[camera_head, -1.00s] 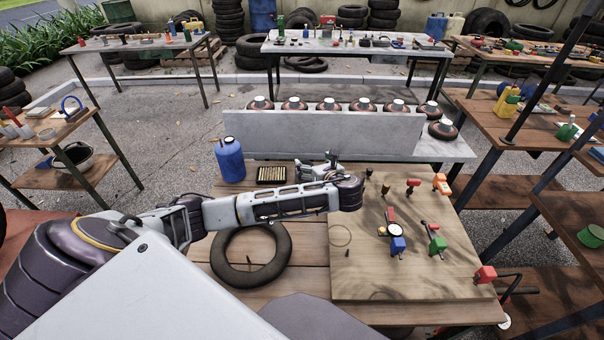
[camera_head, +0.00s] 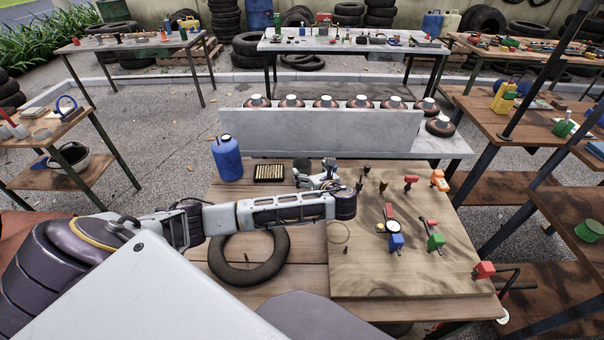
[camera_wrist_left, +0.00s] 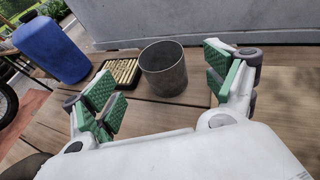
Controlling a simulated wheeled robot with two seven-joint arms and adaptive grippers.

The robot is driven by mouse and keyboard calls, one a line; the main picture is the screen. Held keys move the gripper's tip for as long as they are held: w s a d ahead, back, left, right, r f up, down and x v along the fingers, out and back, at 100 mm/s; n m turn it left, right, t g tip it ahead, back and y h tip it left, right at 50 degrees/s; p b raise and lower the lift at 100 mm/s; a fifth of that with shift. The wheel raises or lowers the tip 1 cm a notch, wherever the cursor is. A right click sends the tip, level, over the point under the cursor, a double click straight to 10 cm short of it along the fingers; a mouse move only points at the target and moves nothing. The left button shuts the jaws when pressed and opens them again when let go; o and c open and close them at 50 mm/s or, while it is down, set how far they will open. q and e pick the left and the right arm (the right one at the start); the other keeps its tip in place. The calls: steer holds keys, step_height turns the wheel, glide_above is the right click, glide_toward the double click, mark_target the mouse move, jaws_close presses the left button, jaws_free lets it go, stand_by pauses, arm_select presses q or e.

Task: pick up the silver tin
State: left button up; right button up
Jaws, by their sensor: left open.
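The silver tin (camera_wrist_left: 163,70) is a grey metal cylinder, open at the top, standing upright on the wooden table in the left wrist view. My left gripper (camera_head: 314,173) is open and empty. My right gripper is not in view.
A blue jug (camera_head: 227,158) and a black tray of brass pieces (camera_head: 269,172) stand left of the tin. A black rubber ring (camera_head: 249,274) lies in front. A wooden board (camera_head: 405,278) with several tools is at right. A grey wall (camera_head: 330,132) rises behind.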

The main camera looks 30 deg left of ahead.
mark_target(305, 172)
arm_select(q)
steer(key=f, duration=0.2)
steer(key=a+f, duration=0.1)
steer(key=shift+w+a+f, duration=0.1)
steer(key=shift+w+f, duration=0.05)
steer(key=shift+w, duration=0.25)
steer(key=shift+w+a+f, duration=0.15)
steer(key=shift+w+a, duration=0.15)
steer(key=shift+a, duration=0.05)
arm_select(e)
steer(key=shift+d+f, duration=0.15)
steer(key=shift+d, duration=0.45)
arm_select(q)
steer(key=shift+a, duration=0.1)
